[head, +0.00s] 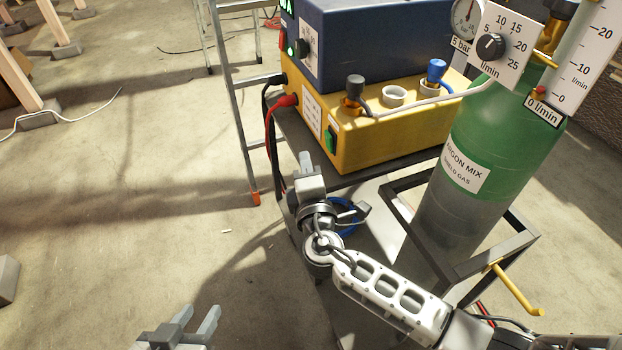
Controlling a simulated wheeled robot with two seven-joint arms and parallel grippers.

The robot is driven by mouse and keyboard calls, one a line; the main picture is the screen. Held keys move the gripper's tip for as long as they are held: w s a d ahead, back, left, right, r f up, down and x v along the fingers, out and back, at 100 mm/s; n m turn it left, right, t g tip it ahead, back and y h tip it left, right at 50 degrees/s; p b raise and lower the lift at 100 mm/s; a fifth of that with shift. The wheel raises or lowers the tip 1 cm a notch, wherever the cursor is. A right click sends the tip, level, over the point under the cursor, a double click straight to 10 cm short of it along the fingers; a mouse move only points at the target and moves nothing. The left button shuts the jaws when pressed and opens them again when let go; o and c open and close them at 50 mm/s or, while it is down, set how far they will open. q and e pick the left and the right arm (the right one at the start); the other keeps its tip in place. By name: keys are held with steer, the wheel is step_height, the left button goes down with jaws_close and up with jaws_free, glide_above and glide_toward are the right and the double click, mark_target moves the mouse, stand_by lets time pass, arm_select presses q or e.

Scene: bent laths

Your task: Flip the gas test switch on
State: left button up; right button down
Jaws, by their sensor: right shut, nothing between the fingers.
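A green rocker switch (331,139) sits on the front end of the yellow unit (385,140). Its label is too small to read, and I cannot tell which way it is tipped. My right gripper (305,159) is shut and empty, below and left of this switch and apart from it. The flow tube (585,55) on the green gas cylinder (490,130) has a plate reading 0 l/min, with a red ball near its bottom. My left gripper (199,312) is open and empty at the bottom edge, far from the switch.
A dark blue box (365,45) stands on the yellow unit. Red and black cables (270,135) hang beside its left end, near my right gripper. A dial knob (490,45) is on the cylinder's regulator. A ladder (235,100) stands behind left. The floor at left is mostly clear.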

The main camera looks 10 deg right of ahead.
mark_target(329, 142)
steer(key=w+d, duration=0.1)
steer(key=w+d+p, duration=0.1)
steer(key=w+d, duration=0.1)
steer(key=shift+w+d+r, duration=0.15)
steer(key=shift+w+r, duration=0.05)
steer(key=shift+r, duration=0.15)
steer(key=shift+d, duration=0.4)
steer(key=shift+w+d+r+m, duration=0.15)
steer(key=shift+d+m, duration=0.25)
steer(key=shift+m, duration=0.3)
steer(key=shift+a, duration=0.1)
